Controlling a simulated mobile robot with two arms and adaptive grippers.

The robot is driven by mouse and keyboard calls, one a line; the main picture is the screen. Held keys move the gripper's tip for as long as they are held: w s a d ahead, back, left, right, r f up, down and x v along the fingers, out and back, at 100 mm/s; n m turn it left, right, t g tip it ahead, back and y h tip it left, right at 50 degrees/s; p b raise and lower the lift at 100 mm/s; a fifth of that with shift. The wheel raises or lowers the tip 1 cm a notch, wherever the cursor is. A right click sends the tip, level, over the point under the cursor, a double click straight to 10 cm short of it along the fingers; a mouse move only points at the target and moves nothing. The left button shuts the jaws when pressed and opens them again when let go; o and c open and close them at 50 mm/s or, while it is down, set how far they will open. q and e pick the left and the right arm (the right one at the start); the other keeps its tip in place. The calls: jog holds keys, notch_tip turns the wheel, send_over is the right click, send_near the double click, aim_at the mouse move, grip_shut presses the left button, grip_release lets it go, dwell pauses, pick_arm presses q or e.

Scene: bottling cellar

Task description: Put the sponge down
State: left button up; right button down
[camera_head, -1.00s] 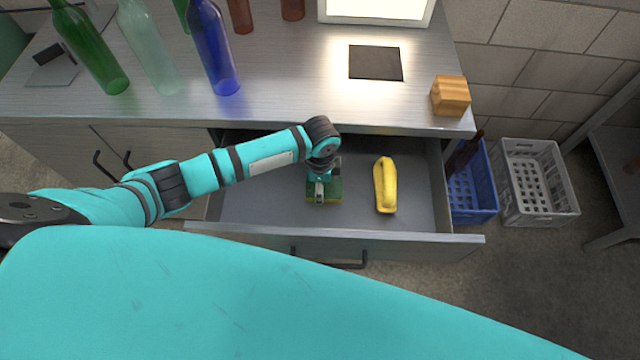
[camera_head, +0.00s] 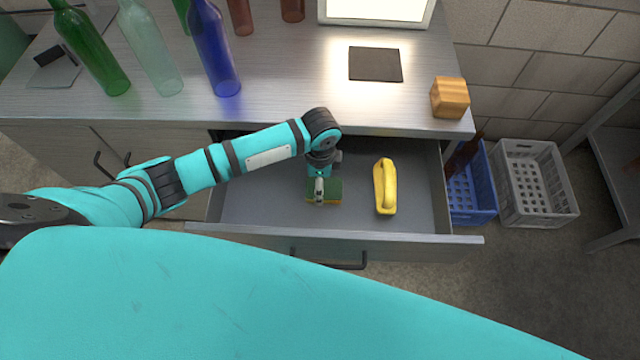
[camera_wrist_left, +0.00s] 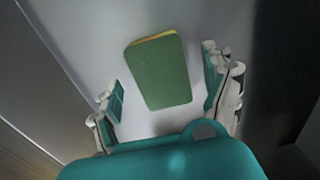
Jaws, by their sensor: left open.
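In the left wrist view the fingers of my left gripper (camera_wrist_left: 165,90) are spread apart on either side of the sponge, with gaps between. My right gripper is not in view.
On the counter stand bottles, including a blue one (camera_head: 214,50), a dark square mat (camera_head: 375,64) and a wooden block (camera_head: 450,97). A blue crate (camera_head: 474,205) and a grey crate (camera_head: 540,205) stand on the floor at right.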

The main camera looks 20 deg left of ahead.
pick_arm(q)
notch_tip(320, 180, up, 9)
jog(key=shift+r+p, duration=0.15)
jog(key=shift+p, duration=0.15)
dwell(0.4)
